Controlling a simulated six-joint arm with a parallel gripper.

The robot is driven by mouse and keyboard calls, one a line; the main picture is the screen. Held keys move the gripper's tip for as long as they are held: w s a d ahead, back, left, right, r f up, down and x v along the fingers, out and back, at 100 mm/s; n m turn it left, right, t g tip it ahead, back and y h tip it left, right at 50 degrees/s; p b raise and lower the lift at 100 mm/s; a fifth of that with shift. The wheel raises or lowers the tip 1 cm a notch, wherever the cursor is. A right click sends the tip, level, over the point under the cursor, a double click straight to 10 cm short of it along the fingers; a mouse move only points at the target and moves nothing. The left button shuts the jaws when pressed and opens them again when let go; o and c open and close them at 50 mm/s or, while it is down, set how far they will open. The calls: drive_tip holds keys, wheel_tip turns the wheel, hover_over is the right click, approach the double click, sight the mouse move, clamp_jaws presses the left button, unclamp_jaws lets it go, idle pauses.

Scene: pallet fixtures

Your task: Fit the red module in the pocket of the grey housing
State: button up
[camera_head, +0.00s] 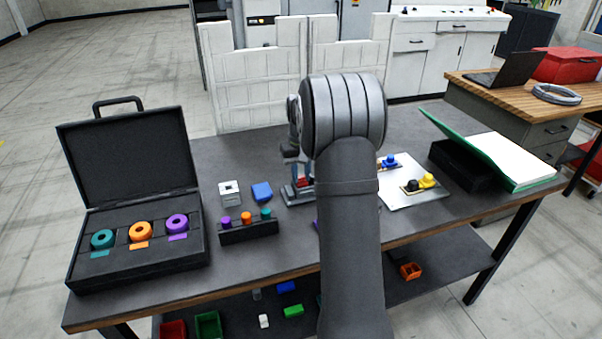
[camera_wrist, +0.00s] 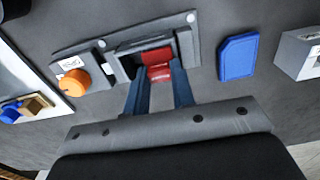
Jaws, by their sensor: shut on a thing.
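The red module (camera_wrist: 157,57) is between the fingers of my gripper (camera_wrist: 159,68), which is shut on it in the wrist view. The grey housing (camera_wrist: 189,45) lies under and around it, with a dark pocket showing to the left of the module. The module is over or partly in the pocket; I cannot tell how deep it sits. In the head view the red module (camera_head: 304,182) shows small at the grey housing (camera_head: 290,198), left of my arm. My arm hides the housing's right part there, and the fingers are hard to make out.
A blue block (camera_head: 262,192) and a pale block (camera_head: 229,188) stand left of the housing. A black rack (camera_head: 248,234) with coloured pegs is in front. An open black case (camera_head: 130,150) stands at left. An orange knob (camera_wrist: 75,82) is close beside the pocket in the wrist view.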

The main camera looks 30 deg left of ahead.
drive_tip(key=shift+f, duration=0.35)
drive_tip(key=o, duration=1)
drive_tip(key=shift+c, duration=1)
drive_tip(key=shift+r, duration=0.15)
drive_tip(key=shift+r, duration=3.9)
drive_tip(key=shift+f, duration=3.45)
